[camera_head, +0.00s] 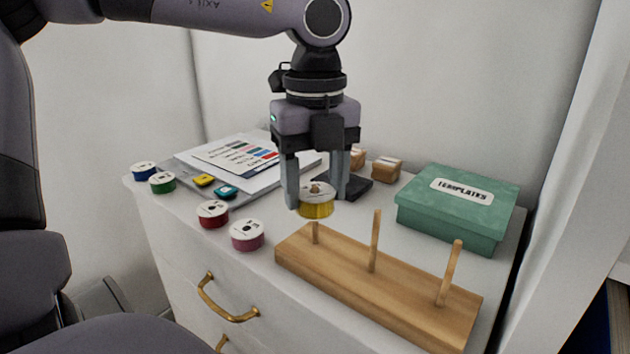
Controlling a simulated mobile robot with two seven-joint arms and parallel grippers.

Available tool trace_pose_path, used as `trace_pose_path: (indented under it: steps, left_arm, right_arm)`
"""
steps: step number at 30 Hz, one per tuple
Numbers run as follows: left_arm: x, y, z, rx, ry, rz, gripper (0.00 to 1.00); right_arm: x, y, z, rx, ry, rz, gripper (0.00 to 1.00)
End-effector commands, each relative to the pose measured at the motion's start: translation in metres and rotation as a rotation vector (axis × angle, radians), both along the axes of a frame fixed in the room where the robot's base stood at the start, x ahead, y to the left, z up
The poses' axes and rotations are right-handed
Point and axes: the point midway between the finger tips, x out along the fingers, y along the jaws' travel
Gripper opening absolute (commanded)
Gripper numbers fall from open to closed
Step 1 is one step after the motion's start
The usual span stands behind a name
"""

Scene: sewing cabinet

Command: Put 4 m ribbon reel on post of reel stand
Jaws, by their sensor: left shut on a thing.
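My left gripper (317,197) points down and is shut on a yellow ribbon reel (316,209) with a white label on top. The label is too small to read, so I cannot tell its length. The wooden reel stand (370,292) has three upright posts. The held reel is level, in line with the left post (315,236), whose lower part shows beneath it. I cannot tell whether the post enters the reel's hole. The middle post (375,242) and right post (449,274) are bare. My right gripper is not in view.
Red (213,214), pink (247,235), green (162,183) and blue (144,171) reels stand along the cabinet's left edge. Papers (235,158) and small wooden blocks (386,169) lie behind.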

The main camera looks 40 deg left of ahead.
Motion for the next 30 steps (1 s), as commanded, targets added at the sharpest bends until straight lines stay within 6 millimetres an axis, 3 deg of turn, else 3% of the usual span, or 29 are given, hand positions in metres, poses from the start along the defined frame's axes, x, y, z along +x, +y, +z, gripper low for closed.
trace_pose_path:
  steps: [29,30]
  left_arm:
    - [0.000,0.000,-0.014,0.000,-0.001,0.000,0.26]
    - [0.000,0.000,-0.014,0.000,-0.001,0.000,0.65]
  right_arm:
    - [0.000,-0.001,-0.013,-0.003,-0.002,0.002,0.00]
    - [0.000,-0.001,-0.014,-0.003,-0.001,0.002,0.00]
